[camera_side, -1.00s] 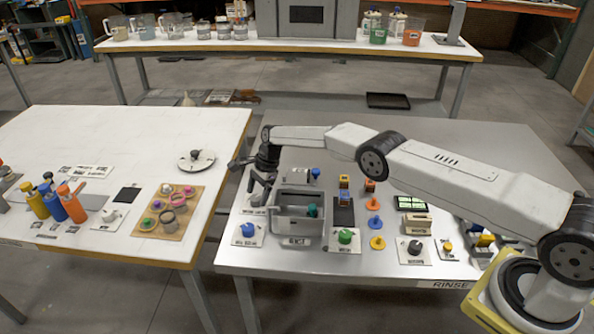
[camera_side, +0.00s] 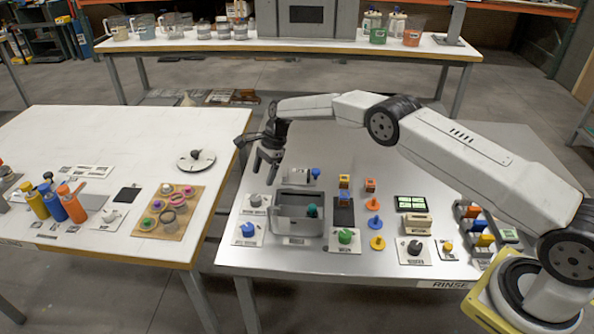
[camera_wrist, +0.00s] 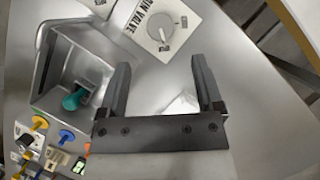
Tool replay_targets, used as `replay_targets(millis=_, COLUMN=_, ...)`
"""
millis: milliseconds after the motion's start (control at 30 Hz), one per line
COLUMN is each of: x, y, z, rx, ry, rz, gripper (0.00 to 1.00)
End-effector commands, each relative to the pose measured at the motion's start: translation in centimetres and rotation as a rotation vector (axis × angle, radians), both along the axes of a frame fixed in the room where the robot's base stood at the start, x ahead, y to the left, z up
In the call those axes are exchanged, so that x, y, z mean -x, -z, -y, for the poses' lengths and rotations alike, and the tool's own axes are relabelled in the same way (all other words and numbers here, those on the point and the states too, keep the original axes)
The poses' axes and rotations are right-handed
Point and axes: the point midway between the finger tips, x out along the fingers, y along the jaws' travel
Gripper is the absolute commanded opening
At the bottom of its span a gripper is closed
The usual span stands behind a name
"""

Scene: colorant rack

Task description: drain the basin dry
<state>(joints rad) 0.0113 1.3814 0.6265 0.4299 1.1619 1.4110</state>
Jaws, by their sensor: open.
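The grey basin (camera_side: 290,227) sits near the left of the metal table. It also shows in the wrist view (camera_wrist: 62,60), with a teal-green piece (camera_wrist: 75,100) inside; I cannot tell whether liquid is in it. A grey valve knob (camera_side: 255,200) stands on a white plate left of the basin. In the wrist view the knob (camera_wrist: 160,30) is on a plate whose visible lettering reads "IN VALVE". My gripper (camera_side: 268,172) is above the table, behind and above the knob, touching nothing. Its fingers (camera_wrist: 203,62) are apart and empty.
A blue knob (camera_side: 248,230) and a green knob (camera_side: 345,236) stand near the basin's front. Orange and yellow pieces (camera_side: 374,222) lie to its right, with a small green-screened panel (camera_side: 411,203). The gap between the tables is at the left.

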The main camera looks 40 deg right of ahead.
Motion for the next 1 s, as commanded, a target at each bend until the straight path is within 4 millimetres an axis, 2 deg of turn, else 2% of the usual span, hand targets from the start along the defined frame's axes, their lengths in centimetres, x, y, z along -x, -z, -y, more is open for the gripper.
replay_targets(millis=200, x=0.0, y=-0.1, z=0.0, rx=0.000, ry=0.000, rz=0.000, gripper=0.84)
replay_targets(millis=333, x=-0.1, y=-0.9, z=0.0, rx=0.000, ry=0.000, rz=0.002, gripper=0.84)
replay_targets(millis=467, x=-0.1, y=-2.6, z=0.0, rx=0.000, ry=0.000, rz=0.003, gripper=0.84)
replay_targets(millis=600, x=-0.1, y=-5.2, z=0.0, rx=0.000, ry=-0.001, rz=0.004, gripper=0.84)
replay_targets(millis=867, x=0.1, y=-4.8, z=-0.4, rx=0.050, ry=-0.223, rz=0.134, gripper=0.84)
replay_targets(millis=1000, x=0.2, y=-4.7, z=-0.7, rx=0.094, ry=-0.393, rz=0.227, gripper=0.84)
